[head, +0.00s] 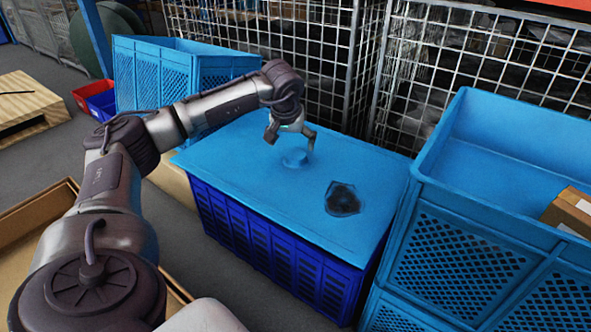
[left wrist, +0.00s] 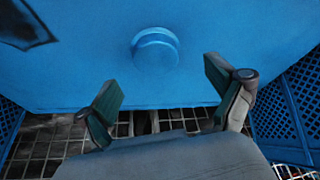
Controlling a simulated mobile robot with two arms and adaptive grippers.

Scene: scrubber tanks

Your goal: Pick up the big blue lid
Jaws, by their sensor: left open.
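The big blue lid (head: 262,183) lies flat on top of a dark blue crate (head: 275,245). A round blue knob (head: 295,158) stands up from the lid; it also shows in the left wrist view (left wrist: 155,48). A dark patch (head: 342,198) marks the lid right of the knob. My left gripper (head: 290,137) is above the lid at the knob, pointing down. In the left wrist view my left gripper (left wrist: 168,92) has its fingers spread and empty, with the knob ahead of the fingertips and apart from them. My right gripper is not in view.
Stacked light blue crates (head: 455,225) stand close at the right, with a cardboard box (head: 570,211) in the top one. Another blue crate (head: 150,75) stands behind at the left. A wire mesh cage (head: 320,50) closes off the back. A wooden pallet (head: 28,108) lies far left.

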